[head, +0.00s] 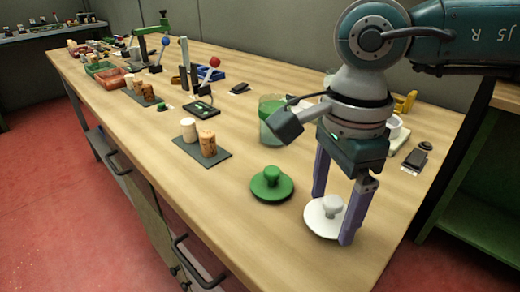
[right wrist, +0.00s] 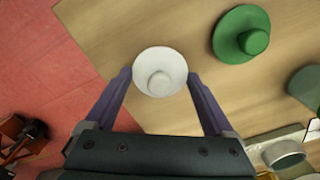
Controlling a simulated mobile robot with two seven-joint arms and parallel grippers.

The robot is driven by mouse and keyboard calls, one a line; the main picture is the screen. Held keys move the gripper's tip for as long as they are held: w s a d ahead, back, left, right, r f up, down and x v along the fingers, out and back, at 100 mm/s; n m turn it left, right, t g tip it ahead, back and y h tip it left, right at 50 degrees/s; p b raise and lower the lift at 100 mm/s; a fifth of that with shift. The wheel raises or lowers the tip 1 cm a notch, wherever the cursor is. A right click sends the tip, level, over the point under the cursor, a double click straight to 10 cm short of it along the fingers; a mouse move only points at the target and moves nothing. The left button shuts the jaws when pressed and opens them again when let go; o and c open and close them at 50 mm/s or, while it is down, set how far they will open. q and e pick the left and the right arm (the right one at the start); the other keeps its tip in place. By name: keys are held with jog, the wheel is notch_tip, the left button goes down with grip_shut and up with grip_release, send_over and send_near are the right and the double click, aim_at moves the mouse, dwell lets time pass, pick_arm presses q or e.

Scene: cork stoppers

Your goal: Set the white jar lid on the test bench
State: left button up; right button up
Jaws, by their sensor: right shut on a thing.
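The white jar lid (head: 325,215) is a round disc with a knob on top, near the front right part of the wooden bench (head: 235,235). My right gripper (head: 336,206) points down with one finger on each side of the lid and is shut on it. In the right wrist view the lid (right wrist: 160,72) sits between the two fingertips (right wrist: 159,78), knob facing the camera. I cannot tell whether its underside touches the bench. My left gripper is not in view.
A green lid (head: 271,184) lies just left of the white one. A green jar (head: 270,122) stands behind it, and a white jar (head: 394,128) is partly hidden behind my gripper. Corks stand on a dark plate (head: 206,153). The bench front is clear.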

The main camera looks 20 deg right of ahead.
jog(key=shift+f, duration=0.45)
jog(key=shift+f, duration=0.15)
jog(key=o, duration=1)
